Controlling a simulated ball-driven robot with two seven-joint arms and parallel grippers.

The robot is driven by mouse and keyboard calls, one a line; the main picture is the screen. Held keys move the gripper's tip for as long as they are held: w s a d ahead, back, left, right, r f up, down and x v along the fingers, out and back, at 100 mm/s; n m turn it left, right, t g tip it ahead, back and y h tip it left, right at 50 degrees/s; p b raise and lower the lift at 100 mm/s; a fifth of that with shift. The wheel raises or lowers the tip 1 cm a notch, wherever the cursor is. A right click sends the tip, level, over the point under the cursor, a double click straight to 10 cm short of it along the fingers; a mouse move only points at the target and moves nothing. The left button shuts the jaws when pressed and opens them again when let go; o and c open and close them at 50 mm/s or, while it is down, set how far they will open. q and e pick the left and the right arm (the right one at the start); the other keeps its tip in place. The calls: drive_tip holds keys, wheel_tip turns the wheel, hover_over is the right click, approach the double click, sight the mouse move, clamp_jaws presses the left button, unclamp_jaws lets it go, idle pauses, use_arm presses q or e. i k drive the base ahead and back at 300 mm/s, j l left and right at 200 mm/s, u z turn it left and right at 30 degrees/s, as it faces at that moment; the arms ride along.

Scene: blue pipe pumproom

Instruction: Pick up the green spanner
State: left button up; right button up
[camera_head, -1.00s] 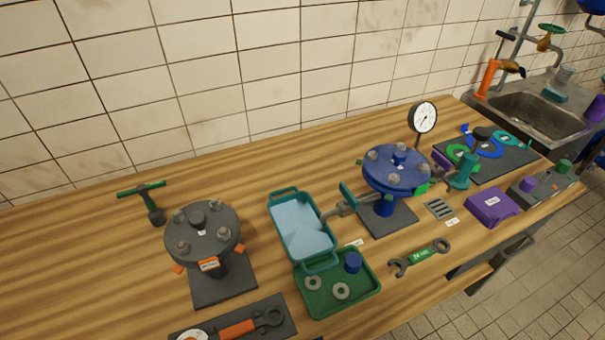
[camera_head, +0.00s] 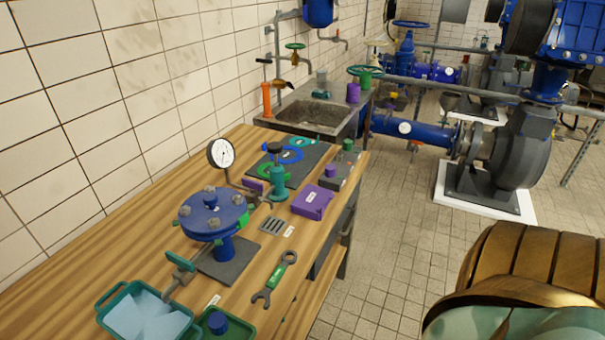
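The green spanner (camera_head: 275,278) lies flat on the wooden bench near its front edge. Neither of my grippers shows in the head view.
A purple box (camera_head: 312,202) and a slotted grey plate (camera_head: 271,225) lie beyond the spanner. A teal tray (camera_head: 112,306) and green tray (camera_head: 238,335) stand at lower left. A pressure gauge (camera_head: 221,153) rises behind the valve. Tiled floor (camera_head: 385,270) is open at right.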

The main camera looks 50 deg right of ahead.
sight(270, 285)
drive_tip(key=z, duration=1.2)
drive_tip(key=u, duration=0.4)
drive_tip(key=i+l+u, duration=0.1)
drive_tip(key=l+u, duration=0.4)
drive_tip(key=u, duration=0.25)
drive_tip(key=i+l+u, duration=0.1)
drive_tip(key=l+u, duration=0.25)
